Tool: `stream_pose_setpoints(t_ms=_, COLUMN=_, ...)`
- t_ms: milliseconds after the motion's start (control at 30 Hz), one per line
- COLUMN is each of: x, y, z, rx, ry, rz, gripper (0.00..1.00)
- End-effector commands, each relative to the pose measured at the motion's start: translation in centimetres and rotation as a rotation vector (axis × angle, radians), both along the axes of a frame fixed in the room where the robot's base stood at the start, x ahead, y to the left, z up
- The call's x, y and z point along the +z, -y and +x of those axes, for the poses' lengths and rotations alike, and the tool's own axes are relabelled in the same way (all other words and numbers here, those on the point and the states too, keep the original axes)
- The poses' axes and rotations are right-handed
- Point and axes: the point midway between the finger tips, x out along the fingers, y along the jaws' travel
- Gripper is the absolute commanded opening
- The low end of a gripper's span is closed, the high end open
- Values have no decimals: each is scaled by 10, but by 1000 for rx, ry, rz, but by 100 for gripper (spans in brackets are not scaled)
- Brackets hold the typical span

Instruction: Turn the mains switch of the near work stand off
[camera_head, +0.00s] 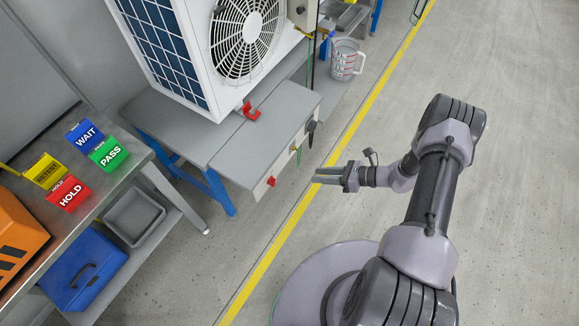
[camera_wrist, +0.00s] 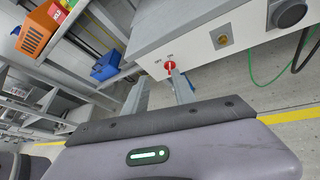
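The near work stand (camera_head: 225,160) is a grey bench with blue legs and a light front panel. Its red mains switch (camera_head: 271,181) sits at the near end of that panel. In the wrist view the red switch (camera_wrist: 169,66) shows on a pale plate with small dark marks; its setting is too small to read. My gripper (camera_head: 318,176) is in front of the panel, to the right of the switch and apart from it. In the wrist view my gripper (camera_wrist: 158,90) has its two fingers spread with nothing between them; the right fingertip appears just below the switch.
A white fan unit (camera_head: 185,60) stands on the work stand, with a red clamp (camera_head: 250,112) beside it. A side table at left carries coloured signs (camera_head: 85,135) and an orange case (camera_head: 15,240). A measuring jug (camera_head: 346,60) stands behind. The floor at right is clear.

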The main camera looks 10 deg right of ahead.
Motion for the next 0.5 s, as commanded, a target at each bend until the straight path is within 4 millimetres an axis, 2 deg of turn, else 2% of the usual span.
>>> stream_pose_setpoints(t_ms=33, x=-30, y=-2, z=-11, rx=-61, ry=-44, rz=45, gripper=32)
stream_pose_setpoints(t_ms=100, x=-54, y=-4, z=-20, rx=-124, ry=-82, rz=85, gripper=32)
stream_pose_setpoints(t_ms=267, x=-73, y=-15, z=-22, rx=-162, ry=-107, rz=112, gripper=32)
stream_pose_setpoints(t_ms=367, x=-82, y=-35, z=-13, rx=-157, ry=-108, rz=111, gripper=32)
stream_pose_setpoints(t_ms=500, x=-98, y=-72, z=5, rx=-154, ry=-107, rz=110, gripper=32)
